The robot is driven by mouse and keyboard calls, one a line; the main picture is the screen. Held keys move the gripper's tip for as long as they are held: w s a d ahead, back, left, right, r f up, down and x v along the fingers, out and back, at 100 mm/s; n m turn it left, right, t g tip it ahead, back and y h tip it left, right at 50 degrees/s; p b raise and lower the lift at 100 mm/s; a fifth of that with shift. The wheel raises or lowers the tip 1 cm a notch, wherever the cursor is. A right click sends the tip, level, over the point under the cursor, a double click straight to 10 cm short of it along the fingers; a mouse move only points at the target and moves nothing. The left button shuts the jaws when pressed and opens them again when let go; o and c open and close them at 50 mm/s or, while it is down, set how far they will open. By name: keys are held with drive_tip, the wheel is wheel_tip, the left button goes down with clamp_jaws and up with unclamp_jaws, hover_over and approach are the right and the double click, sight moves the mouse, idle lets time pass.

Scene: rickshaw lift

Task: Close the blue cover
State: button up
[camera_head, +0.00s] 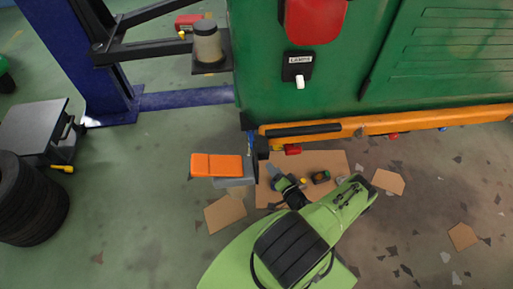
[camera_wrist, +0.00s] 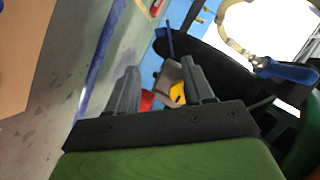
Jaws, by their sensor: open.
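I cannot clearly pick out a blue cover in either view. In the wrist view, a light blue surface (camera_wrist: 150,58) shows in part beyond my gripper (camera_wrist: 160,75), but I cannot tell what it belongs to. My gripper's two grey fingers are spread apart with nothing held between them. Past the fingers are a yellow part (camera_wrist: 181,94) and a red part (camera_wrist: 146,101), partly hidden by the fingers. In the head view, my gripper (camera_head: 272,172) is low, just in front of the green vehicle body (camera_head: 400,60) and right of an orange block (camera_head: 216,165).
An orange rail (camera_head: 400,120) runs along the vehicle's lower edge. A blue lift post (camera_head: 75,60) with black arms stands at left, near stacked tires (camera_head: 30,200). Blue-handled pliers (camera_wrist: 287,71) show at right in the wrist view. Cardboard pieces (camera_head: 225,213) lie on the floor.

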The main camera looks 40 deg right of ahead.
drive_tip(key=b+x, duration=0.3)
drive_tip(key=x, duration=0.4)
drive_tip(key=b+x, duration=0.3)
drive_tip(key=x, duration=0.5)
drive_tip(key=shift+w+d+r+b, duration=0.1)
drive_tip(key=shift+w+r+b, duration=0.1)
drive_tip(key=shift+b, duration=0.15)
